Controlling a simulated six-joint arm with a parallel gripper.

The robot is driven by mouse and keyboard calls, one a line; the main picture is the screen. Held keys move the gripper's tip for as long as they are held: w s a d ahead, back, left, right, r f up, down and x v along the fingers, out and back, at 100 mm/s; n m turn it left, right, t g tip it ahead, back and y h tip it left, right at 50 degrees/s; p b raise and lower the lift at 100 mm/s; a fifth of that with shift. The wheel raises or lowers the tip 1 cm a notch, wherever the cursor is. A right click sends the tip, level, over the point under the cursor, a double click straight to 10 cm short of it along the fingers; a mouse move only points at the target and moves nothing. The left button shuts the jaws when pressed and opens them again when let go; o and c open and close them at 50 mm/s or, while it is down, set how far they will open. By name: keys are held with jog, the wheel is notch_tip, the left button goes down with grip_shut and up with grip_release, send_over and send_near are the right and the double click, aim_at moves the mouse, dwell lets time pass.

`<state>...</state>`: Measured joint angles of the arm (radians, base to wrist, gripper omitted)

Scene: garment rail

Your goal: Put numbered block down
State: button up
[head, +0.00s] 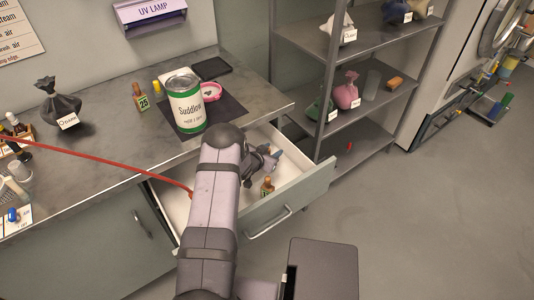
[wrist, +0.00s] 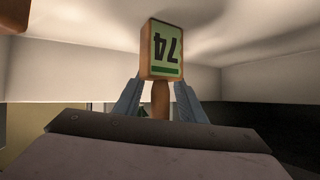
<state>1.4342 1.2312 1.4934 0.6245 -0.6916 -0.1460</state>
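A wooden numbered block (wrist: 162,50) with a green label reading 74, upside down in the wrist view, has a narrow brown neck. It also shows in the head view, inside the open drawer (head: 309,186), where it looks upright. My gripper (head: 272,163) is in the drawer opening, just above the block. Whether the block's base rests on the drawer floor is hard to see.
Another numbered block (head: 140,97), reading 25, stands on the counter (head: 100,160) beside a Suddlow tin (head: 186,104) on a dark mat. A red cable (head: 100,164) crosses the counter's front. Drawer walls surround my gripper closely. A shelf unit (head: 365,120) stands to the right.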

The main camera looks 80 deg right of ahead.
jog(key=v, duration=1.2)
jog(key=shift+b, duration=0.35)
jog(key=shift+s, duration=0.1)
